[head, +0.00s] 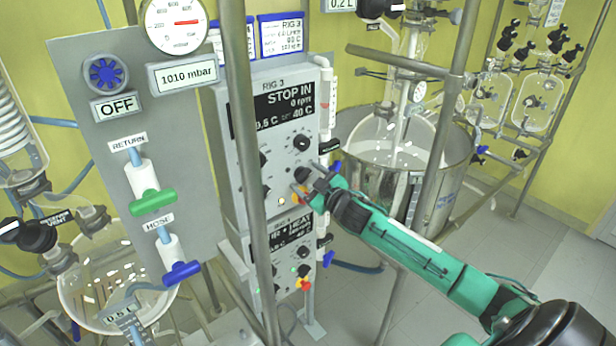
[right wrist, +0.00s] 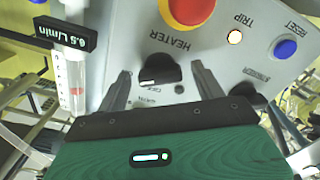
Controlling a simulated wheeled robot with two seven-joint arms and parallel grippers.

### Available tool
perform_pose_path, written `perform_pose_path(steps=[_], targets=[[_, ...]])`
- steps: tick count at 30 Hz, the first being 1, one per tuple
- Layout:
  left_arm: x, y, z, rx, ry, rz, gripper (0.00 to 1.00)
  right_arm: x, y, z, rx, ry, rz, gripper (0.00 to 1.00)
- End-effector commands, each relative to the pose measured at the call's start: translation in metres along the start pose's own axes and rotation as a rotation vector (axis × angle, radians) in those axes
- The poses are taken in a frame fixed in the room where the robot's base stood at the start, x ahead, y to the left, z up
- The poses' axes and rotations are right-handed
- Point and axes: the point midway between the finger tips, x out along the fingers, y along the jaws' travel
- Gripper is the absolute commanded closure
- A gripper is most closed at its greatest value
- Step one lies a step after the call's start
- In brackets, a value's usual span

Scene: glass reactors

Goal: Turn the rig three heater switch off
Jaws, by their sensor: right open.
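The rig three control box (head: 240,170) stands in the middle of the head view, its display (head: 285,105) reading STOP and 40 C. In the right wrist view the black heater switch (right wrist: 158,71) is a knob with a white mark, beside the word HEATER. My right gripper (head: 308,180) reaches the box's front from the right. In the right wrist view its open fingers (right wrist: 162,85) stand on either side of the switch; I cannot tell whether they touch it. In the head view the gripper mostly hides the switch. My left gripper is not in view.
A red and yellow stop button (right wrist: 190,8) is close to the switch, with a lit trip lamp (right wrist: 235,37) and blue reset button (right wrist: 285,49). A flow tube (right wrist: 72,85) stands beside the panel. A metal post (head: 247,200) and the rig four box (head: 290,250) are near.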

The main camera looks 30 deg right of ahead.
Motion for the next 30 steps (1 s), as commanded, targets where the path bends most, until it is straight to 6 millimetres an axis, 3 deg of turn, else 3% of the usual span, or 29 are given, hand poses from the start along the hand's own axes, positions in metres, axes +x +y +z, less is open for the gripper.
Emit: perform_pose_path(steps=[9,16,30], targets=[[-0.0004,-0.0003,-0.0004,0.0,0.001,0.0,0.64,0.0014,-0.0003,0.0001,0.0,0.0,0.0,0.33],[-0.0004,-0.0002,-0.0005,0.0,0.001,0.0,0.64,0.0013,-0.0003,0.0001,0.0,0.0,0.0,0.76],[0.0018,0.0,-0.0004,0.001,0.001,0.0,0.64,0.0014,-0.0002,0.0004,-0.113,0.0,0.0,0.76]])
